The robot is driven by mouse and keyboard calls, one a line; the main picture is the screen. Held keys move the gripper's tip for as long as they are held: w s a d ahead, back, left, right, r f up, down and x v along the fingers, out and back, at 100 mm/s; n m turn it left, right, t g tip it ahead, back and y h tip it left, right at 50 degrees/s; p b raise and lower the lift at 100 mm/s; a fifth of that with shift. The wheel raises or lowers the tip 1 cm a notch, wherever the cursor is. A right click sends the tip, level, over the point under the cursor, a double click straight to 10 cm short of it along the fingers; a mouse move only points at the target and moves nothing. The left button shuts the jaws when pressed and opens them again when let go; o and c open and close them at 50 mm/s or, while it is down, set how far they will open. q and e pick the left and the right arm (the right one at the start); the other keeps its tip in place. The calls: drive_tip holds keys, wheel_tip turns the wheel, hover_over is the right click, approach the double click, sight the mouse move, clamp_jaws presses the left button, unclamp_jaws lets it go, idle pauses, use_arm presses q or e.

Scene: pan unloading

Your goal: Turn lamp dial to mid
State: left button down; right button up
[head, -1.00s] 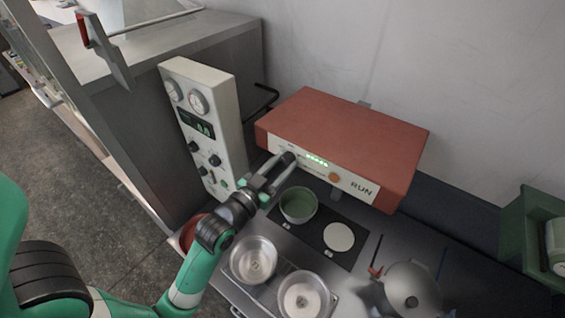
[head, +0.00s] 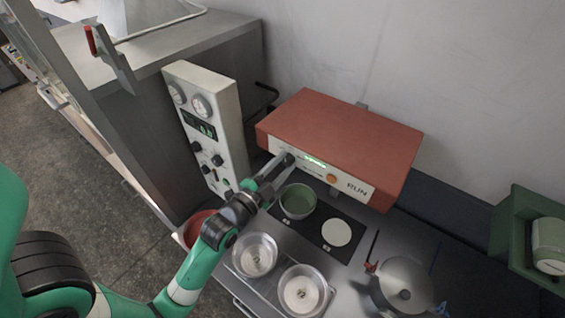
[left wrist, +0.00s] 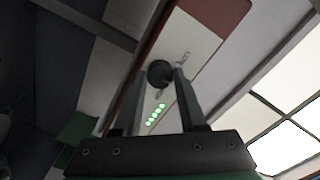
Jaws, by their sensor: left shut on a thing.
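The lamp is a red box (head: 345,130) with a pale front panel, a row of green lights, an orange button (head: 331,178) and the word RUN. Its dark round dial (left wrist: 159,73) is at the panel's left end in the head view. My left gripper (head: 284,166) reaches up to the panel there. In the left wrist view its two fingers (left wrist: 162,82) are shut on the dial, one on each side. The fingers partly hide the dial in the head view. My right gripper is in neither view.
A pale control box (head: 222,125) with gauges and knobs stands close left of my left arm. Below the lamp are a green bowl (head: 298,213) on a black mat, two metal pans (head: 262,268) and a lidded pot (head: 385,285). A green holder (head: 510,230) stands at right.

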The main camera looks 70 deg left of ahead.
use_arm(q)
drive_tip(key=shift+m, duration=0.5)
drive_tip(key=shift+c, duration=2.3)
unclamp_jaws()
drive_tip(key=v, duration=1.1)
drive_tip(key=shift+s, duration=0.3)
